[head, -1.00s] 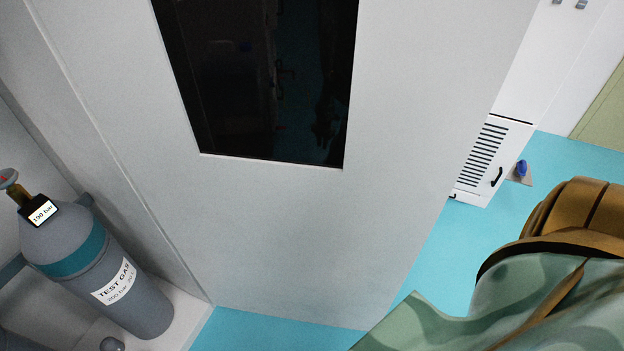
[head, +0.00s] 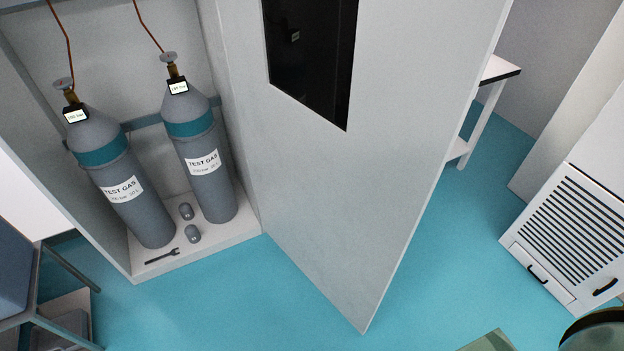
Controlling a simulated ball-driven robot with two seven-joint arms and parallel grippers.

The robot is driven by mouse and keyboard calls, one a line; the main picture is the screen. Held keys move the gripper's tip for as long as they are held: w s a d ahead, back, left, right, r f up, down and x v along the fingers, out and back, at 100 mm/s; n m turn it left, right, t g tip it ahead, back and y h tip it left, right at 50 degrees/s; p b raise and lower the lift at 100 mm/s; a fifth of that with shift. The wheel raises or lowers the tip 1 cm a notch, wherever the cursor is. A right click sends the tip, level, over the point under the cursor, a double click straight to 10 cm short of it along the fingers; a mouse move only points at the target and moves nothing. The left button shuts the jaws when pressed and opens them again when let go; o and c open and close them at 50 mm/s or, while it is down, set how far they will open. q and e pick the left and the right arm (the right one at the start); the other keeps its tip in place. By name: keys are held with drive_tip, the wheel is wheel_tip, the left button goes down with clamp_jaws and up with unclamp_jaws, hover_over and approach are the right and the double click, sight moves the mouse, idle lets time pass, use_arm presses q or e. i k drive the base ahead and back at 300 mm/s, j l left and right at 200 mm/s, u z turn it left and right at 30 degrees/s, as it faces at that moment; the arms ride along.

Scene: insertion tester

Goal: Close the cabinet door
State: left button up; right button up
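The grey cabinet door (head: 330,190) stands wide open in the head view, hinged on the right side of the cabinet (head: 118,262). It has a dark window (head: 312,55) in its upper part, and its free lower corner points toward me. The cabinet holds two grey gas cylinders with teal bands, a left one (head: 142,215) and a right one (head: 207,185). No handle shows on the door. Neither of my grippers is in view; only a part of my own body shows at the lower right edge.
Two grey caps (head: 192,234) and a wrench (head: 162,257) lie on the cabinet floor. A chair (head: 30,290) stands at the left. A white louvred unit (head: 575,235) is at the right, and a white table (head: 490,90) is behind the door. Blue floor (head: 230,310) is clear in front.

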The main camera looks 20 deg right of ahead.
sight(352, 113)
drive_tip(key=k+l+u, duration=0.15)
drive_tip(key=l, duration=0.25)
drive_tip(key=l+u, duration=0.15)
drive_tip(key=l, duration=0.2)
drive_tip(key=k+l+u, duration=0.2)
drive_tip(key=l, duration=0.15)
drive_tip(key=k+l+u, duration=0.15)
drive_tip(key=l, duration=0.2)
drive_tip(key=i+l+u, duration=0.25)
drive_tip(key=l, duration=0.6)
drive_tip(key=l+u, duration=0.3)
drive_tip(key=l, duration=0.5)
